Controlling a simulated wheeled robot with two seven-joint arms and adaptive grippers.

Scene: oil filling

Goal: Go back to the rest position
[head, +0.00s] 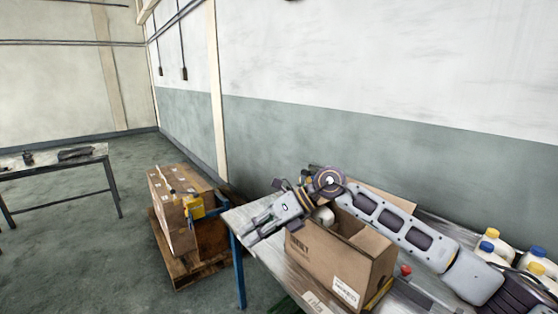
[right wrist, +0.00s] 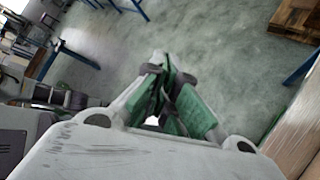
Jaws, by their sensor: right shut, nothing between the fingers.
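My right arm comes in from the right in the head view and reaches over an open cardboard box (head: 335,255) on the table (head: 262,222). My right gripper (head: 254,238) is to the left of this box, by the table's left end. In the right wrist view my right gripper (right wrist: 165,68) has its green-padded fingers together, with nothing between them and the floor behind. My left gripper is not in view. A pale rounded object (head: 324,215) shows in the box opening, partly hidden by my arm.
Several white bottles with yellow or blue caps (head: 492,245) stand at the table's right. A small red-topped item (head: 405,270) is beside the box. Left of the table, a pallet (head: 185,262) holds cardboard boxes (head: 172,215). Another table (head: 85,173) stands far left, with open floor between.

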